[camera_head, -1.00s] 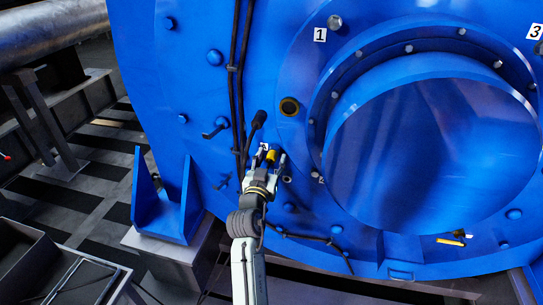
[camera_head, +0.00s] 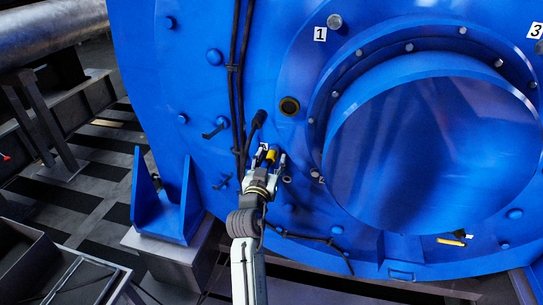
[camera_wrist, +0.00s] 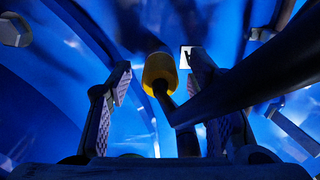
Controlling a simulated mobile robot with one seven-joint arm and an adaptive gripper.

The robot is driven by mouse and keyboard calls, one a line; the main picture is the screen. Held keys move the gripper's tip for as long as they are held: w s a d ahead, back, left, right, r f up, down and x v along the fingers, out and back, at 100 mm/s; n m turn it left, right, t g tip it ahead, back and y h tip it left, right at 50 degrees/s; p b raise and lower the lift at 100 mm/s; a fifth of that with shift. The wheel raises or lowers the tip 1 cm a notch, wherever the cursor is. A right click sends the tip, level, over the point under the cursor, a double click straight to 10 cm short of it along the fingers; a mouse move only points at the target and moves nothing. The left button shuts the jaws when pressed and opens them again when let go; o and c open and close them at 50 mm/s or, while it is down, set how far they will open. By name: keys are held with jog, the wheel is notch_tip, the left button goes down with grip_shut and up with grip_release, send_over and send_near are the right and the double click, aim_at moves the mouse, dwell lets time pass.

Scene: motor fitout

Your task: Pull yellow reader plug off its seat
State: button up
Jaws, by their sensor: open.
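The yellow reader plug (camera_head: 271,155) is on the front of the blue motor housing, low and left of the big round cover. In the wrist view the yellow plug (camera_wrist: 160,73) is between the two fingers, nearer their tips, with a dark cable running down from it. My gripper (camera_head: 269,159) is open around the plug, one finger on each side. In the wrist view my gripper (camera_wrist: 158,85) shows gaps between both finger pads and the plug. The plug's seat is hidden behind it.
A black cable plug (camera_head: 259,118) hangs just above my gripper, beside dark vertical cables (camera_head: 236,80). In the wrist view a thick black cable (camera_wrist: 245,72) crosses by the right finger. Another yellow item (camera_head: 451,241) lies at lower right.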

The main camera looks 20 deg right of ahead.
aim_at(270, 161)
jog(key=shift+c, duration=0.5)
grip_shut()
jog(key=shift+s+a, duration=0.1)
dwell(0.4)
jog(key=shift+b+v, duration=0.3)
jog(key=shift+v, duration=2.6)
